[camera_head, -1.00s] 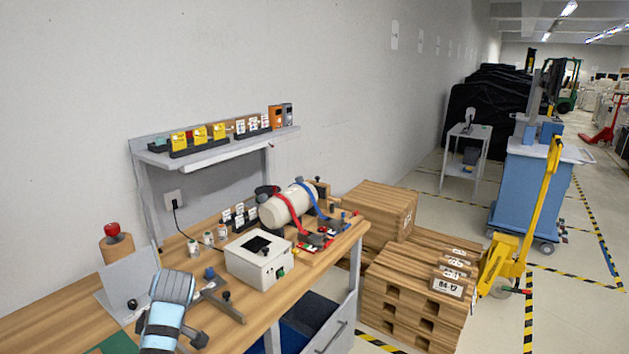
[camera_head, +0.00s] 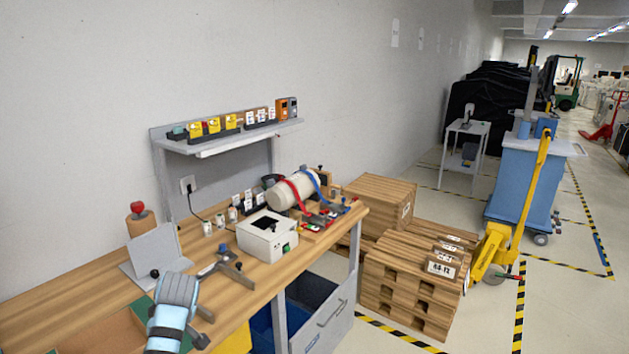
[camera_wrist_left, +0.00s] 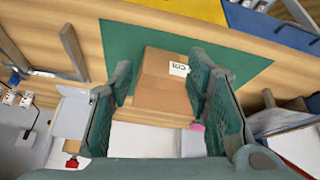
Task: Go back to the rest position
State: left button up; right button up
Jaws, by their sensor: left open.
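My left arm (camera_head: 172,312) reaches in at the bottom left of the head view, over the near side of the wooden workbench (camera_head: 62,289). Its fingers do not show clearly there. In the left wrist view my left gripper (camera_wrist_left: 160,72) is open, its two green-grey fingers wide apart. Between them, a brown cardboard box (camera_wrist_left: 160,92) with a white label lies on a green mat (camera_wrist_left: 232,62). I cannot tell how far the fingers are above the box, but nothing is gripped. My right gripper is not in view.
A white box (camera_head: 266,238), a dark T-shaped bracket (camera_head: 236,270) and a tilted grey panel (camera_head: 157,250) stand on the bench. A grey shelf (camera_head: 215,143) is behind. Wooden pallets (camera_head: 410,292) and a yellow pallet jack (camera_head: 493,250) are at the right.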

pick_arm(q)
jog(key=w+d+f+m+t+h, duration=0.25)
jog(key=w+f+m+t, duration=0.2)
jog(key=f+m, duration=0.5)
jog(key=s+d+f+m+b, duration=0.1)
jog(key=s+f+m, duration=0.1)
jog(key=s+f, duration=0.65)
jog(key=s+d+f+m+b, duration=0.2)
jog(key=s+f, duration=0.2)
jog(key=f, duration=1)
jog(key=s+f+g, duration=0.2)
jog(key=s+f, duration=0.3)
jog(key=s, duration=0.8)
jog(key=s+f+g+h+b, duration=0.1)
jog(key=s+f, duration=0.5)
jog(key=s, duration=0.8)
jog(key=s+f+g+b, duration=0.1)
jog(key=s+f+g, duration=0.2)
jog(key=s, duration=1.1)
notch_tip(320, 180, down, 2)
jog(key=shift+a+f, duration=0.2)
jog(key=shift+a, duration=0.1)
jog(key=shift+m, duration=0.25)
